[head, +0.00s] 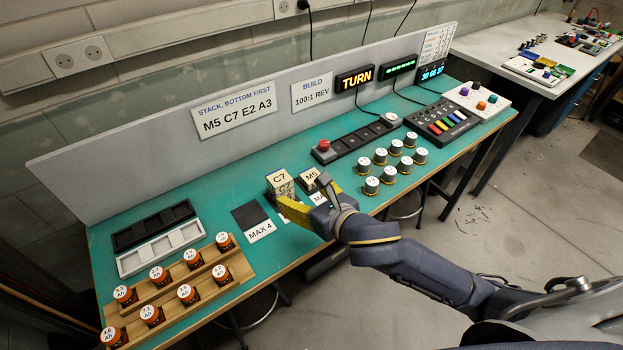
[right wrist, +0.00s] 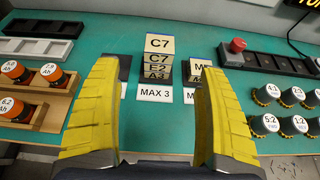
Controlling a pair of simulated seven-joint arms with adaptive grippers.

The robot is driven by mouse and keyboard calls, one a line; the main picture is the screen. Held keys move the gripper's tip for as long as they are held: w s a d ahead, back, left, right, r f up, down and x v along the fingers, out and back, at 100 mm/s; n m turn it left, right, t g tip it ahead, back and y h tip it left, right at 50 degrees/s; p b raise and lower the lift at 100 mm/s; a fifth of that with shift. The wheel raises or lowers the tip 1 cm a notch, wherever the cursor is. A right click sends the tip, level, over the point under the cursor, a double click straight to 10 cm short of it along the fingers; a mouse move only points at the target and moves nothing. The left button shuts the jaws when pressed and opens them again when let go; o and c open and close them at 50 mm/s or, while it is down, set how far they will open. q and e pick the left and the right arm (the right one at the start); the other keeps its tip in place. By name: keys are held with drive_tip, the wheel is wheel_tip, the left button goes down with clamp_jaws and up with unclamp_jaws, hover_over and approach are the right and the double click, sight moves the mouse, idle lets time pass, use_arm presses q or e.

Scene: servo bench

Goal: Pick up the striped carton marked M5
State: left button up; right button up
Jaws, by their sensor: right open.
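The carton marked M5 (head: 310,177) stands right of a stack in the head view. In the right wrist view the M5 carton (right wrist: 198,66) is partly hidden behind the right-hand finger; its stripes are not clear. The stack has a pale C7 carton (right wrist: 160,43) on top, with E2 (right wrist: 158,69) and A3 (right wrist: 157,77) labels below. My right gripper (head: 304,192) is open and empty, on the near side of the stack and M5. In the wrist view its yellow fingers (right wrist: 157,76) spread wide, with the stack between them. My left gripper is not in view.
A dark pad (head: 249,215) with a MAX 4 card (head: 261,231) lies left of the stack. Several round-topped gears (head: 380,156) stand to the right, and orange-sided cells in a wooden rack (head: 170,300) to the left. A back panel (head: 210,152) stands behind.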

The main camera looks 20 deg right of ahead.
sight(314, 178)
drive_tip(key=shift+g+h, duration=0.3)
drive_tip(key=shift+h, duration=0.4)
drive_tip(key=d+f, duration=0.1)
drive_tip(key=d, duration=0.1)
drive_tip(key=d+f, duration=0.1)
drive_tip(key=d, duration=0.1)
drive_tip(key=s+d+f, duration=0.1)
drive_tip(key=d, duration=0.1)
drive_tip(key=shift+f, duration=0.4)
drive_tip(key=d, duration=0.4)
drive_tip(key=d+f, duration=0.1)
drive_tip(key=d, duration=0.2)
drive_tip(key=shift+s+f, duration=0.1)
drive_tip(key=shift+s, duration=0.05)
drive_tip(key=shift+r+y, duration=0.25)
drive_tip(key=shift+y, duration=0.05)
drive_tip(key=shift+w+a+r+y, duration=0.2)
drive_tip(key=shift+a+r+y, duration=0.1)
drive_tip(key=shift+a, duration=0.4)
drive_tip(key=shift+w+a, duration=0.15)
drive_tip(key=shift+w, duration=0.15)
drive_tip(key=x, duration=1.6)
drive_tip(key=shift+w+a+r, duration=0.15)
drive_tip(key=shift+w+a, duration=0.05)
drive_tip(key=shift+w, duration=0.15)
drive_tip(key=c, duration=1.3)
